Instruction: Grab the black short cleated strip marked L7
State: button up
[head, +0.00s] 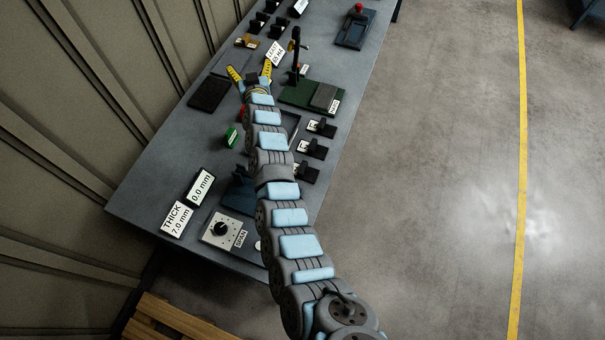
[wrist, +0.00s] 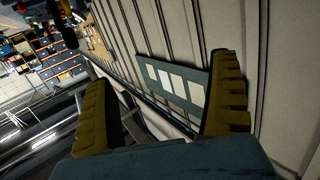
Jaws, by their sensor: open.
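Several black pieces with small white labels stand on the grey bench (head: 160,165). Some sit along its right edge, such as one black labelled piece (head: 321,127), and others are at the far end, such as another black piece (head: 256,26). Their marks are too small to read, so I cannot tell which is the L7 strip. My gripper (head: 251,73) is open, its yellow fingers spread above the far half of the bench. In the wrist view my gripper (wrist: 165,78) has nothing between its fingers and faces the wall. No strip shows there.
A green-based press (head: 297,92) with an upright post stands right of my gripper. A dark flat plate (head: 208,93) lies left. Display signs (head: 188,203) and a dial box (head: 222,229) are at the near end. The panelled wall (head: 60,130) borders the bench; open floor lies right.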

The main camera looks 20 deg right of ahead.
jog(key=w+f+n+g+y+b, duration=0.1)
jog(key=w+n+g+y+b, duration=0.1)
jog(key=n+g+b, duration=0.8)
jog(key=n+g, duration=0.1)
jog(key=g, duration=0.6)
send_over(302, 167)
notch_tip(302, 167, down, 12)
notch_tip(302, 167, down, 16)
jog(key=shift+r+b, duration=0.2)
jog(key=shift+b, duration=0.15)
jog(key=shift+d+f, duration=0.1)
jog(key=shift+f, duration=0.35)
